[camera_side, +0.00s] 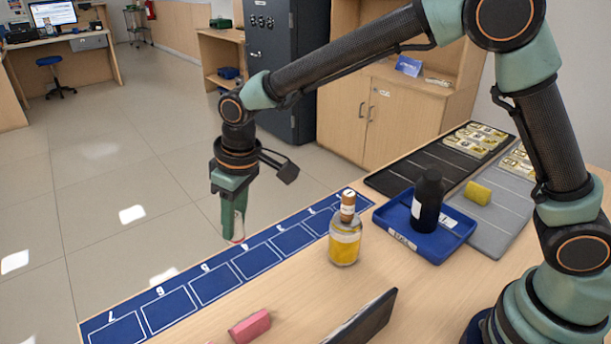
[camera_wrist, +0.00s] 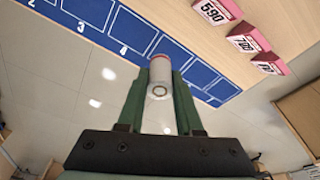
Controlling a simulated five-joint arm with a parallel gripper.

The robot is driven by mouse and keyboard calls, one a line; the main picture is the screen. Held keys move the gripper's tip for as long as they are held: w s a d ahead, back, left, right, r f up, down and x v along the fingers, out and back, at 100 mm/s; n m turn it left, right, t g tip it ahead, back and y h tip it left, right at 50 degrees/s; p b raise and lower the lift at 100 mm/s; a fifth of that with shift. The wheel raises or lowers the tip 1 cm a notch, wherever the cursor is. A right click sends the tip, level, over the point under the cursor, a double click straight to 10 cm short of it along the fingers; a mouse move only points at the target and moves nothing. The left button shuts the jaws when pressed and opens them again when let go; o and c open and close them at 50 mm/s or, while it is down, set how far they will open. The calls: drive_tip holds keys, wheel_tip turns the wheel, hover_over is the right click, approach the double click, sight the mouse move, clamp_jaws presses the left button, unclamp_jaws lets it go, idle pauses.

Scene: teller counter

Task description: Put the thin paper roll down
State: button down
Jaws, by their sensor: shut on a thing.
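My gripper (camera_side: 232,222) hangs pointing down by the far edge of the counter. It is shut on a thin paper roll (camera_side: 238,231), whose white side and reddish end show between the fingers. In the wrist view the roll (camera_wrist: 160,76) is clasped between the green fingertips (camera_wrist: 160,92), its reddish band at the far end. The roll appears clear of the counter, held above or just beyond the edge of the blue numbered strip (camera_side: 213,284). The strip also shows in the wrist view (camera_wrist: 133,33), with white-outlined boxes. The exact height of the roll cannot be told.
A bottle of yellow liquid (camera_side: 345,246) stands right of my gripper. A blue tray (camera_side: 449,236) holds a dark bottle (camera_side: 427,199). A pink block (camera_side: 250,326) lies at the front. Pink price tags (camera_wrist: 217,11) show in the wrist view. The strip's boxes look empty.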

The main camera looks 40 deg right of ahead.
wheel_tip(320, 180, down, 12)
drive_tip(key=shift+r, duration=0.1)
idle(0.4)
drive_tip(key=c, duration=0.6)
unclamp_jaws()
drive_tip(key=shift+f, duration=0.2)
drive_tip(key=shift+r, duration=0.1)
wheel_tip(320, 180, up, 12)
drive_tip(key=s+d, duration=0.1)
drive_tip(key=s, duration=0.1)
drive_tip(key=s+d+r+m+t, duration=0.2)
drive_tip(key=s+d+r+m, duration=0.15)
drive_tip(key=d+r, duration=0.75)
drive_tip(key=shift+s+d+m+t+h, duration=0.15)
drive_tip(key=shift+s+d+m+t, duration=0.2)
drive_tip(key=shift+s+d, duration=1.5)
drive_tip(key=shift+s+d+m+t+h, duration=0.2)
drive_tip(key=shift+s+d+m, duration=0.2)
drive_tip(key=shift+s+d, duration=1.4)
drive_tip(key=shift+s+d+m+t+h, duration=0.15)
drive_tip(key=shift+s+d+m+t, duration=0.2)
drive_tip(key=shift+s+d, duration=1.5)
